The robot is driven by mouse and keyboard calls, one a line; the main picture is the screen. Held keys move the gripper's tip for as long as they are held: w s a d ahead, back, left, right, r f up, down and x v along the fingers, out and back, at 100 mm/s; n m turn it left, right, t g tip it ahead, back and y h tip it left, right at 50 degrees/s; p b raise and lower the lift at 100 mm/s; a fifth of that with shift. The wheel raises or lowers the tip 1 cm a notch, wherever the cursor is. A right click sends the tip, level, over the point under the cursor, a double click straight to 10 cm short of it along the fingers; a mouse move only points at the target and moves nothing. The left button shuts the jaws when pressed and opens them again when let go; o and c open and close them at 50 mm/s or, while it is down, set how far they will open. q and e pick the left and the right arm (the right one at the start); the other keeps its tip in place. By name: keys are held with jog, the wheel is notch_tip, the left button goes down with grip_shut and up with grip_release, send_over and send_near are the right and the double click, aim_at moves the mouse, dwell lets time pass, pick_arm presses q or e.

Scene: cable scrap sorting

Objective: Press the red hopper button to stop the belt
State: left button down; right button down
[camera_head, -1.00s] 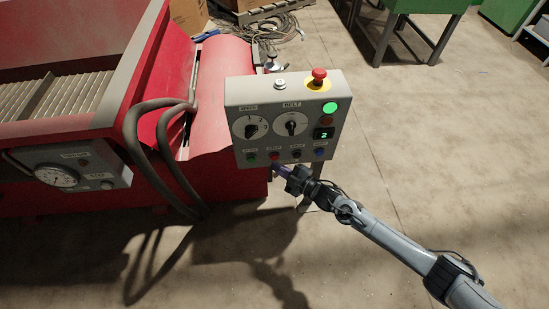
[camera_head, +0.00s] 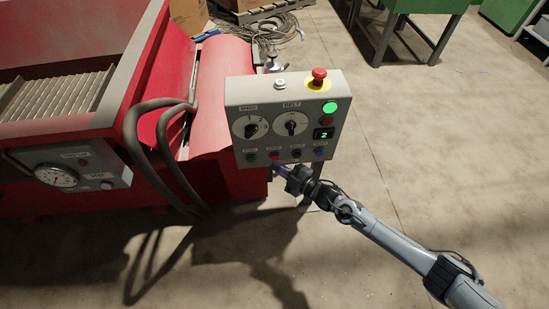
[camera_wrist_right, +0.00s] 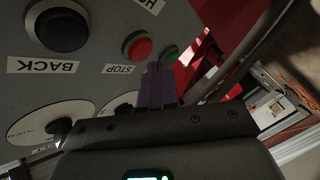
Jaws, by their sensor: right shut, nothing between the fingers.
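The grey control panel (camera_head: 286,130) stands beside the red hopper machine. A red button (camera_head: 275,155) sits in its bottom row, between a green and a black button. In the right wrist view the red button (camera_wrist_right: 138,47) has a STOP label (camera_wrist_right: 117,69) beside it. My right gripper (camera_head: 278,168) is at the panel's lower edge, just below that red button. Its purple fingers (camera_wrist_right: 157,85) are shut and empty, with the tips close to the button's edge; I cannot tell whether they touch it. My left gripper is not in view.
Dark hoses (camera_head: 165,150) curve left of the panel. The floor (camera_head: 420,160) to the right is clear.

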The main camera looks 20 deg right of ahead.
jog(key=shift+w+d, duration=0.1)
jog(key=shift+w, duration=0.3)
jog(key=shift+w, duration=0.1)
dwell(0.4)
jog(key=shift+w+d+b, duration=0.1)
jog(key=shift+w+b, duration=0.2)
jog(key=shift+b, duration=0.1)
dwell(0.6)
jog(key=shift+s+a+p, duration=0.2)
jog(key=shift+s+p, duration=0.6)
